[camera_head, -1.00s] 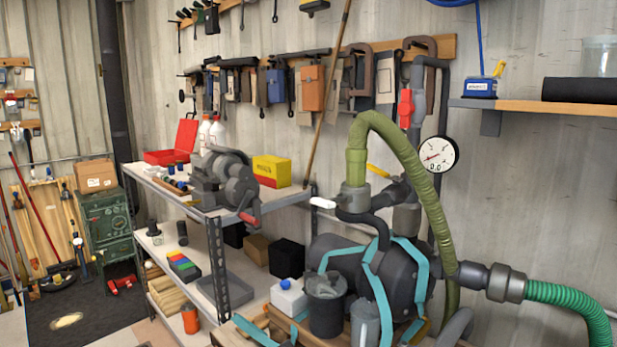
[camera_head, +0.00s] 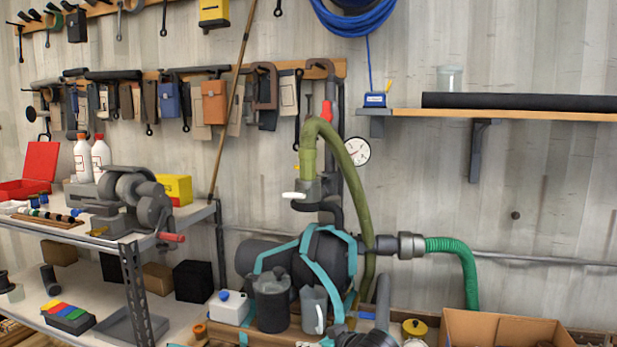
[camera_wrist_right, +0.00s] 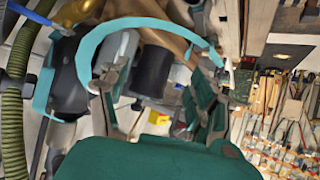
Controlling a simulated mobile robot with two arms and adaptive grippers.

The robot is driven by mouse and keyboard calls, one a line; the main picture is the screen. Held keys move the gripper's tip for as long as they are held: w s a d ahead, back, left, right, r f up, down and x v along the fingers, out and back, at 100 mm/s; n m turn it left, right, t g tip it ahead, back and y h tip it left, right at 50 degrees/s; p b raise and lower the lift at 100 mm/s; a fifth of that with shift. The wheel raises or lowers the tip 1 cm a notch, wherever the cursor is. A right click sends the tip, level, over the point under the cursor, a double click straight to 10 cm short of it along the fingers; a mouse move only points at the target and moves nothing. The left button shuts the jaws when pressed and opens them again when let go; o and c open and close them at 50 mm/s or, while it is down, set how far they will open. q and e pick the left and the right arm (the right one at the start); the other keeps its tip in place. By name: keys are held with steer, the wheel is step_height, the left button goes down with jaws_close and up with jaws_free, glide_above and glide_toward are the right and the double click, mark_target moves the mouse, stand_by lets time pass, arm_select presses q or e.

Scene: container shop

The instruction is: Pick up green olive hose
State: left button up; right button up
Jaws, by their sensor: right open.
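The green olive hose (camera_head: 343,165) is a ribbed hose in the head view. It rises from a grey pipe fitting, arches over and hangs down behind the pump's right side. In the right wrist view part of the olive hose (camera_wrist_right: 14,125) runs down the left edge. My right gripper (camera_wrist_right: 160,82) is open in the right wrist view, and the hose lies off to the left, not between its fingers. A dark cup shows beyond the fingers. My left gripper is not in view.
A pump (camera_head: 328,258) with teal straps stands below the hose, with a bright green hose (camera_head: 462,262) at its right. A gauge (camera_head: 356,151) and red valve handle (camera_head: 326,111) are close by. A shelf unit with a vise (camera_head: 135,200) stands left. A wall shelf (camera_head: 540,112) juts out right.

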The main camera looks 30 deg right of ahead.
steer(key=w+d+r+t, duration=0.1)
steer(key=d+r+t, duration=0.1)
steer(key=r, duration=0.8)
steer(key=d+r+t, duration=0.1)
steer(key=r+t, duration=0.1)
steer(key=r, duration=0.9)
steer(key=t, duration=0.3)
glide_toward(312, 169)
steer(key=shift+m, duration=0.4)
steer(key=w+p, duration=0.1)
steer(key=w+r+p, duration=0.1)
steer(key=w+p, duration=0.3)
steer(key=shift+w+d+r, duration=0.2)
steer(key=shift+w+d, duration=0.05)
steer(key=shift+d, duration=0.05)
steer(key=shift+w+f+h+p, duration=0.15)
steer(key=shift+w+h+p, duration=0.15)
steer(key=shift+w+p, duration=0.25)
steer(key=w+p, duration=0.3)
steer(key=w, duration=0.2)
steer(key=shift+f, duration=0.15)
steer(key=shift+w+f, duration=0.1)
steer(key=shift+w, duration=0.15)
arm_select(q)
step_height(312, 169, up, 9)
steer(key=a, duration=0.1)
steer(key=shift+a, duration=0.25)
